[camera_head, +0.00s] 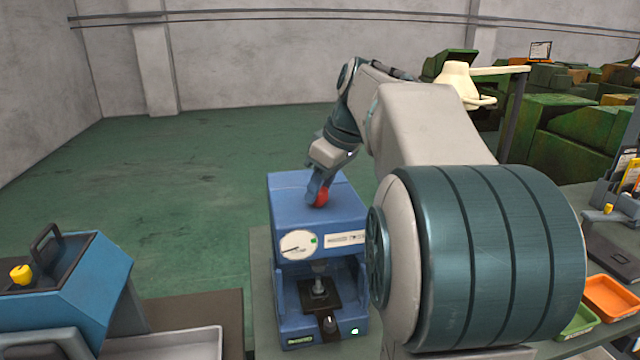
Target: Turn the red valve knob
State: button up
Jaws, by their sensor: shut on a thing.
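The red valve knob (321,196) sits on top of a blue machine (287,217) in the middle of the head view. My gripper (317,192) reaches down to the knob from above and is shut on it. The fingers hide part of the knob, and only its red right side and lower part show. The blue machine has a round white dial (298,245) on its front and an open work bay below it.
A blue machine with a black handle and yellow knob (21,274) stands at the left, near a white tray (165,345). Orange (611,298) and green bins (580,322) lie at the right. Large green machines (565,130) stand behind. The green floor at left is clear.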

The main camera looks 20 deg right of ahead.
dwell(0.3)
jog(key=o, duration=1)
jog(key=shift+r, duration=0.1)
jog(key=p+v, duration=0.1)
jog(key=v, duration=1.2)
jog(key=shift+r, duration=0.3)
jog(key=s+a+f+m+h, duration=0.1)
jog(key=s+a+f, duration=0.3)
jog(key=f, duration=0.6)
jog(key=s+a+f+m, duration=0.3)
jog(key=s+a+f, duration=0.2)
jog(key=f, duration=0.4)
jog(key=s+a+f+m+h, duration=0.1)
jog(key=s+a+f, duration=0.3)
jog(key=f, duration=0.6)
jog(key=s+m, duration=0.1)
jog(key=s, duration=0.1)
jog(key=shift+s+a+f+m+g+h, duration=0.2)
jog(key=shift+s+f+m+g+h, duration=0.1)
jog(key=shift+s+f+m+g, duration=0.1)
